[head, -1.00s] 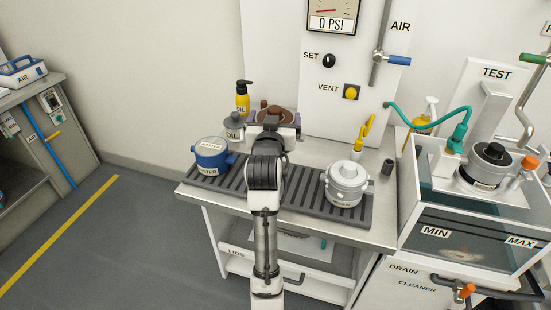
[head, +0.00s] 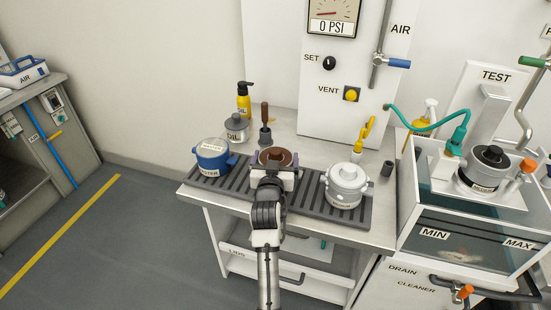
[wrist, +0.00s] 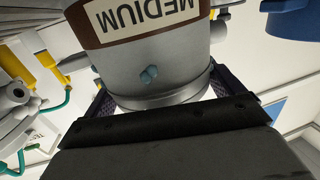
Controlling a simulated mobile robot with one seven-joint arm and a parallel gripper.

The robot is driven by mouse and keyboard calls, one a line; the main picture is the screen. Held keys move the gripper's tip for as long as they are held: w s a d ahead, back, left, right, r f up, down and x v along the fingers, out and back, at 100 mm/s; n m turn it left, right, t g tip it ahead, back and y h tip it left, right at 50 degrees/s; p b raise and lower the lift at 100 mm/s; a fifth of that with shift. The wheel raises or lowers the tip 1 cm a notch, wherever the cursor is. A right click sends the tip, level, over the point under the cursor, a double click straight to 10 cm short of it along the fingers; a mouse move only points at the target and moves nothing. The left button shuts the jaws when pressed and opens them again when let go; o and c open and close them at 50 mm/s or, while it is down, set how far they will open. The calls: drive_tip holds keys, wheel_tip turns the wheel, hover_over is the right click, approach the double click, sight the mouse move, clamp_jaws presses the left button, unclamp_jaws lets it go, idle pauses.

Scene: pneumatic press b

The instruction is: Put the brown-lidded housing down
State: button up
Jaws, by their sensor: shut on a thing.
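The brown-lidded housing (head: 275,155) is between the blue housing and the silver housing in the head view, at the middle of the dark ribbed mat (head: 232,187). My gripper (head: 274,174) is shut around its body from the near side. In the wrist view the housing (wrist: 160,78) shows a grey wall, a brown label reading MEDIUM upside down and a small blue-grey stud, with a finger on each side. It looks upright. My gripper hides its base, so I cannot tell whether it touches the mat.
The blue housing (head: 211,156) stands left on the mat and the silver housing (head: 346,184) right. Behind are an oil can (head: 236,128), a yellow pump bottle (head: 244,99) and a brown-handled tool (head: 265,124). A clear test tank (head: 475,225) is further right.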

drive_tip(key=shift+f, duration=0.1)
drive_tip(key=o, duration=1.3)
